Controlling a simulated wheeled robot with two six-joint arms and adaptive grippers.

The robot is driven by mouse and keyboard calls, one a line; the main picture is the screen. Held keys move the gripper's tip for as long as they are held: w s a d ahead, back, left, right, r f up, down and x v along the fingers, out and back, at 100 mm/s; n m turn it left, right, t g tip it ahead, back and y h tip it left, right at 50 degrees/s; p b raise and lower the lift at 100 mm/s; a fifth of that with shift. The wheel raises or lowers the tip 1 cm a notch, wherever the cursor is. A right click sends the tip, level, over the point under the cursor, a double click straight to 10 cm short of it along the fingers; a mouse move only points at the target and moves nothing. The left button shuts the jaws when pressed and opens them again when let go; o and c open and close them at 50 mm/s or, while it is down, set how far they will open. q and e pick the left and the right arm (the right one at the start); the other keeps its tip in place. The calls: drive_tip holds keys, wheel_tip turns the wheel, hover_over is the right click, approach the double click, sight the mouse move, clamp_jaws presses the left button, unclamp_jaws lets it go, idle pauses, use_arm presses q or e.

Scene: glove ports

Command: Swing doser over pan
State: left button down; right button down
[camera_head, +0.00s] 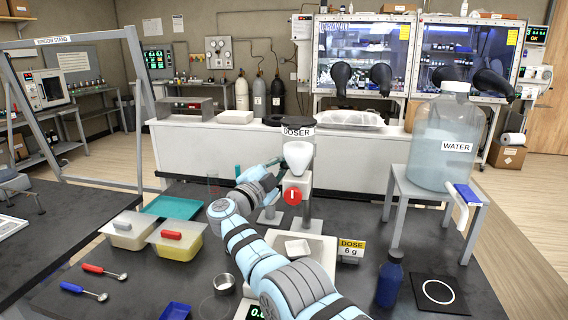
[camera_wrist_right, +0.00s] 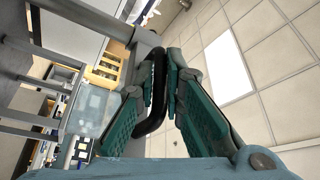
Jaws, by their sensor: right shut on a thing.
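The doser (camera_head: 298,155) is a white hopper with a black labelled top on a grey stand, behind my right arm. A red round part (camera_head: 293,196) shows below it. My right gripper (camera_head: 273,168) is beside the doser on its left. In the right wrist view, the right gripper (camera_wrist_right: 160,88) is shut on a black curved handle (camera_wrist_right: 151,122). The pan area of the balance (camera_head: 315,242) lies in front of the doser, with a small white dish (camera_head: 297,247) on it; my forearm covers part of the balance. My left gripper is not in view.
A water jug (camera_head: 445,140) on a grey stand (camera_head: 398,190) is at right. Lidded tubs (camera_head: 175,240), spoons (camera_head: 85,291) and a metal cup (camera_head: 224,283) are at left.

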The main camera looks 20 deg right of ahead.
drive_tip(key=c, duration=1.7)
unclamp_jaws()
drive_tip(key=v, duration=0.7)
drive_tip(key=shift+a, duration=0.25)
drive_tip(key=shift+f, duration=0.15)
